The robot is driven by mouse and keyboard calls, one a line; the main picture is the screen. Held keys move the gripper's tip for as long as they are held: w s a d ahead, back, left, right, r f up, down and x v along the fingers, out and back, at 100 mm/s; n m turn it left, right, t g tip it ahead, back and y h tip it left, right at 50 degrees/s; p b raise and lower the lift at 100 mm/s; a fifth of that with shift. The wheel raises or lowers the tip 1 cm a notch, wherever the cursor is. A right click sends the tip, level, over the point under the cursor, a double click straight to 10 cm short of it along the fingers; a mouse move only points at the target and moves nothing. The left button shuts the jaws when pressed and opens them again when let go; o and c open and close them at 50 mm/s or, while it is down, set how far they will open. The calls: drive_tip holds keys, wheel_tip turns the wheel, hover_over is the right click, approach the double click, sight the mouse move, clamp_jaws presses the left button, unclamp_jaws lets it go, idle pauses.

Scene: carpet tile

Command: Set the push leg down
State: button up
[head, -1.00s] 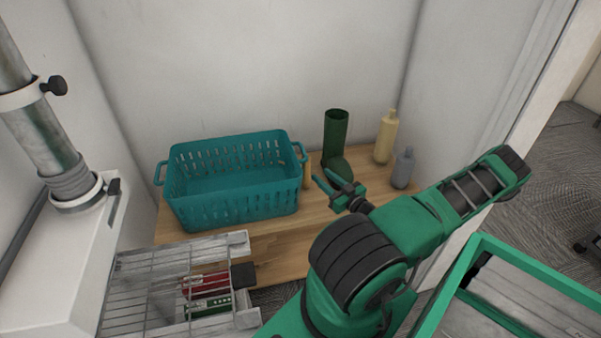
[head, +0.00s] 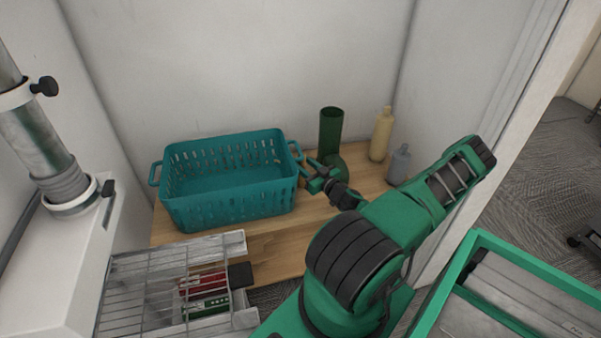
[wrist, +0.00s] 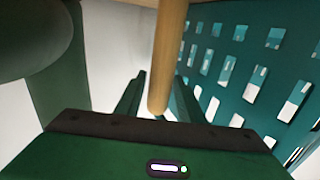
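A tan wooden rod, likely the push leg (wrist: 168,50), runs down from the top edge of the wrist view. Its rounded lower end shows between the fingers of my gripper (wrist: 160,92). A narrow gap seems to show on each side of the rod, so the fingers look open around it and not clamped. In the head view my gripper (head: 309,174) is at the right end of the teal basket (head: 228,205), above the wooden table (head: 275,243). The rod is hidden or too small to make out there.
A dark green cylinder (head: 331,130) with a rounded green part stands just behind my gripper. A yellow bottle (head: 381,138) and a grey bottle (head: 399,166) stand to the right. A wire rack (head: 150,285) is at front left. The basket wall is close to the right in the wrist view.

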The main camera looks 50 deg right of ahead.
clamp_jaws()
drive_tip(key=shift+r, duration=0.25)
drive_tip(key=shift+s, duration=0.1)
